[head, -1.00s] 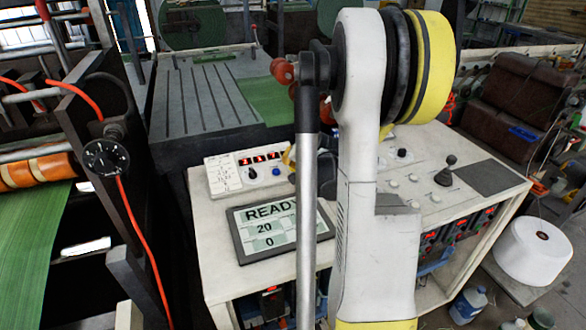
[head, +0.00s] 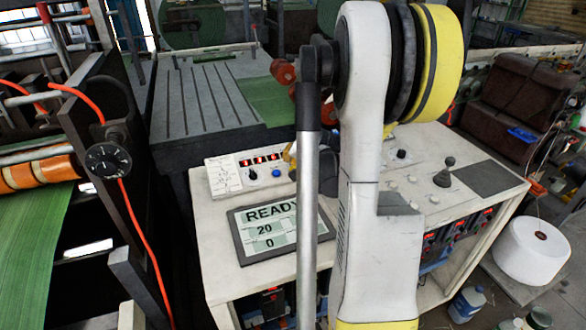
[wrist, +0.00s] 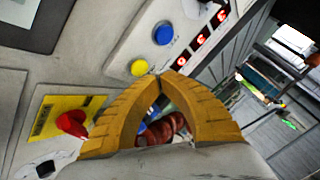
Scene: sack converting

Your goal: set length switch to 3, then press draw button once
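A black rotary knob (head: 253,174) stands on the small white panel on top of the console, below red digit displays (head: 260,159). I take it for the length switch; its setting is too small to read. A blue button (head: 277,173) is right of it and shows in the wrist view (wrist: 163,33), with a yellow button (wrist: 140,67) near it. I cannot read which button is draw. My gripper (wrist: 158,78) has its yellow fingertips together, with nothing seen between them, close to the yellow button. In the head view my arm mostly hides it.
A screen (head: 265,233) reads READY, 20 and 0. A red knob (wrist: 72,123) sits on a yellow plate beside my gripper. A black joystick (head: 444,172) and several pale buttons stand on the console's right.

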